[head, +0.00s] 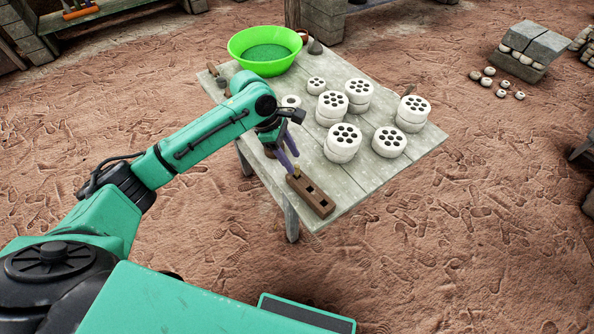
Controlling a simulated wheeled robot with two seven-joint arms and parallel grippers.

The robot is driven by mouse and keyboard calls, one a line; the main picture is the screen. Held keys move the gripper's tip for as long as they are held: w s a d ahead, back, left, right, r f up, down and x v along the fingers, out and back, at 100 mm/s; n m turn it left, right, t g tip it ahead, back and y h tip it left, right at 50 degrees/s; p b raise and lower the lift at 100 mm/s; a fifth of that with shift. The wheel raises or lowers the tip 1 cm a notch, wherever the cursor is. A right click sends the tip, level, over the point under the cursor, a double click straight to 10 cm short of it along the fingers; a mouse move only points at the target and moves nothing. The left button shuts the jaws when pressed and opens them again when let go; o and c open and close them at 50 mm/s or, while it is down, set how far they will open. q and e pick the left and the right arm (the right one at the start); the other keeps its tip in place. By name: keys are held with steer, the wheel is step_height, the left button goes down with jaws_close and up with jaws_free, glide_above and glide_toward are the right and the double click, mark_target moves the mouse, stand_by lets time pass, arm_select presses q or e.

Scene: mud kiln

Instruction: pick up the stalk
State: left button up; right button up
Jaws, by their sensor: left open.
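My left gripper (289,159) is over the near left edge of the table, its two dark purple fingers pointing down and apart. It looks empty. Just below the fingertips is a brown wooden block (318,203) with square holes in its top. A small light piece shows at the block's far end, close to the fingertips; I cannot tell whether it is the stalk or whether a finger touches it. No other stalk can be made out clearly. My right gripper is not in view.
The grey plank table (365,178) bears several white round pieces with dark holes, such as a front stack (343,143). A bright green basin (264,50) stands at the far left corner. Small tools lie beside it. Bare table lies right of the block.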

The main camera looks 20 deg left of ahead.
mark_target(296, 166)
arm_select(q)
steer(key=x, duration=0.4)
steer(key=shift+s+d+f, duration=0.1)
steer(key=shift+s+d, duration=0.1)
jaws_close()
